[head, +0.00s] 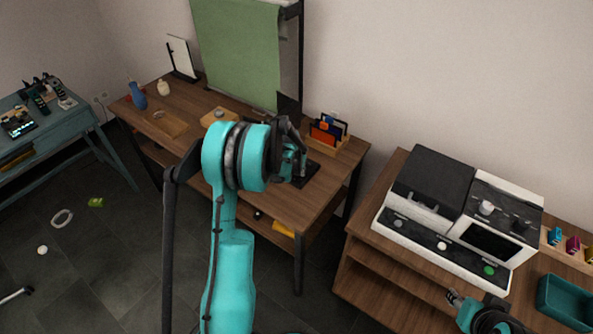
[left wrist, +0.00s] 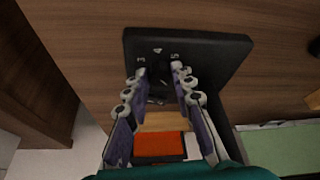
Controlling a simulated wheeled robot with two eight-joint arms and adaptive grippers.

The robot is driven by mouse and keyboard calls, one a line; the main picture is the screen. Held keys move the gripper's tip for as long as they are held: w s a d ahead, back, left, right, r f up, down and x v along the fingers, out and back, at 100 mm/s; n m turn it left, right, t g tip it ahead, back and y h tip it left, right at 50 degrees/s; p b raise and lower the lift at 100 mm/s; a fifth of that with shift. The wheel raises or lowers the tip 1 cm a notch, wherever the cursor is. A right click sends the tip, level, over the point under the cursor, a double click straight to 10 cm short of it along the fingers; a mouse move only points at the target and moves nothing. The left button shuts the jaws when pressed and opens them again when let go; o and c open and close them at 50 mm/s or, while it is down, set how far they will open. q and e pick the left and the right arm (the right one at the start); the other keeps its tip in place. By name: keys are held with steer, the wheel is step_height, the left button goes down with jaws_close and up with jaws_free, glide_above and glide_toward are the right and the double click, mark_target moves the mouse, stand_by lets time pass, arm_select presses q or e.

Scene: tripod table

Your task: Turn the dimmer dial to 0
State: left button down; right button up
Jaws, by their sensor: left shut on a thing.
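The dimmer (left wrist: 215,50) is a black plate on the wooden desk, with the white numerals 3, 4 and 5 showing along its far side in the left wrist view. In the head view its black base (head: 308,174) shows beside my left gripper (head: 298,160). In the left wrist view my left gripper (left wrist: 159,78) has its two fingers on either side of the dark dial, shut on it. The dial is mostly hidden between the fingertips, so its pointer and the 0 mark cannot be made out. My right gripper (head: 453,297) is at the lower right; its opening is too small to judge.
A wooden holder (head: 343,142) with orange and blue items stands close behind the dimmer. A black panel (head: 288,107) and green sheet (head: 238,50) rise at the desk's back. A white and black machine (head: 440,215) sits on the right cabinet.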

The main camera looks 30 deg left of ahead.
stand_by(0.3)
arm_select(q)
steer(key=c, duration=1.3)
jaws_free()
steer(key=shift+r, duration=0.1)
steer(key=v, duration=1.1)
steer(key=shift+s+d+r, duration=0.15)
steer(key=shift+s+r, duration=0.15)
steer(key=shift+r, duration=0.05)
